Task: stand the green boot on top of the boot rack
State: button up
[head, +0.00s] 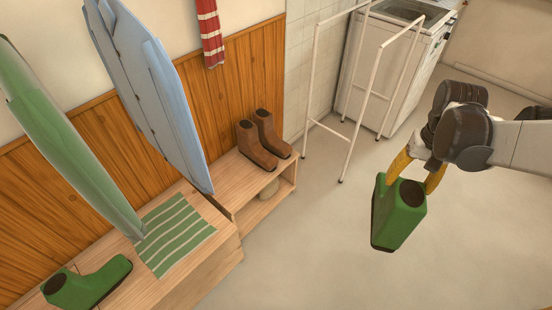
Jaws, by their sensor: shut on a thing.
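My gripper (417,172) is on the right, with its yellow fingers closed on a green boot (397,222). This boot hangs in the air over the floor, with its dark opening facing up near the fingers. The low wooden unit (230,187) by the wall, with an open shelf, looks like the boot rack. A pair of brown boots (262,139) stands on its top at the far end. The held boot is well apart from the rack, to its right.
A striped green mat (174,234) lies on the wooden bench (217,262). A blue coat (150,85) and a green coat (65,140) hang over it. A white drying frame (347,150) and a white appliance (395,70) stand at the back. The floor between is clear.

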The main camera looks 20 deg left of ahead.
aim_at(222, 187)
jog(key=i+u, duration=0.25)
jog(key=u, duration=0.2)
jog(key=i+l+u, duration=0.25)
jog(key=u, duration=0.15)
jog(key=i+l+u, duration=0.2)
jog(key=u, duration=0.25)
jog(key=i+l+u, duration=0.2)
jog(key=l+u, duration=0.2)
jog(key=i+l+u, duration=0.25)
jog(key=l+u, duration=0.25)
jog(key=i+l+u, duration=0.1)
jog(key=l+u, duration=0.4)
jog(key=l, duration=0.2)
jog(key=l+u, duration=0.45)
jog(key=l, duration=0.2)
jog(key=l+u, duration=0.2)
jog(key=l, duration=0.4)
jog(key=k, duration=0.05)
